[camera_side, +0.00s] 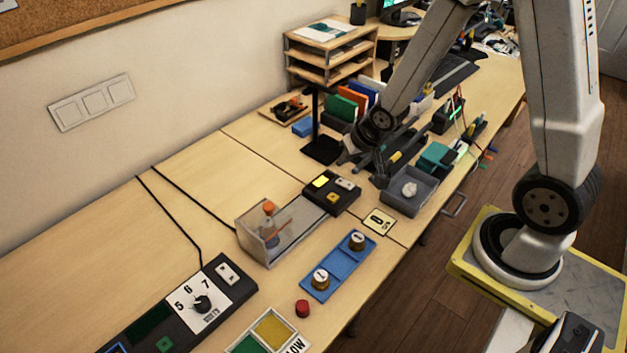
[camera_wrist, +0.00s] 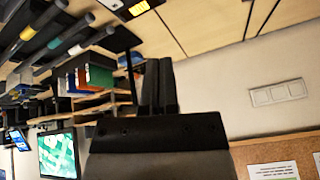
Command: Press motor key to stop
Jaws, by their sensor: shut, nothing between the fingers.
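A black control box (camera_side: 345,205) stands mid-table in the side view. It has a lit yellow key (camera_side: 321,181), a pale key (camera_side: 345,184) and a smaller amber key (camera_side: 333,197); their labels are too small to read, so I cannot tell which is the motor key. My gripper (camera_side: 367,165) is above the table behind and right of this box, apart from it. In the wrist view my gripper (camera_wrist: 158,65) shows its two dark fingers shut together and empty. A black box with a yellow patch (camera_wrist: 139,8), apparently the control box, is cut off at the top edge.
A black stand (camera_side: 316,125) rises close to my gripper's left. A grey bin (camera_side: 424,193) with a white lump is to the right. A clear-walled case (camera_side: 265,247), blue tray (camera_side: 330,277), red button (camera_side: 302,308) and dial panel (camera_side: 150,330) lie nearer the front.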

